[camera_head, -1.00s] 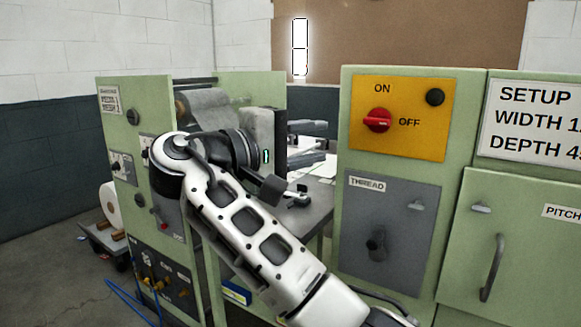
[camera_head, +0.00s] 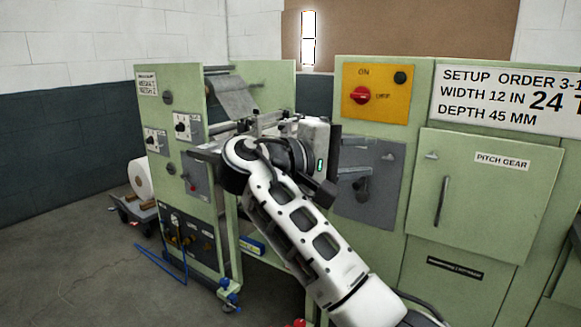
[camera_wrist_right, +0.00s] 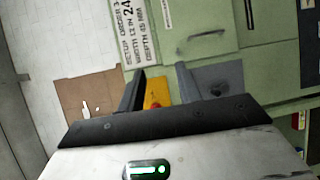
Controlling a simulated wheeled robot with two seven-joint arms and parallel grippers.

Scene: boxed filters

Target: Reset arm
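My right gripper (camera_head: 354,158) is in front of the green machine's grey lower panel, with its fingers pointing to the right. In the right wrist view its two dark fingers (camera_wrist_right: 160,88) stand apart with nothing between them, so it is open and empty. The yellow switch panel with its red knob shows beyond the fingers there. My white right arm reaches up from the lower right in the head view and hides part of the machine. My left gripper is not in view.
The green machine carries a yellow ON/OFF panel (camera_head: 377,93), a setup sign (camera_head: 510,97) and a pitch gear door (camera_head: 485,190). A left cabinet (camera_head: 150,115) has several knobs. A white roll (camera_head: 140,179) on a low cart and a blue hose (camera_head: 160,265) are on the floor.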

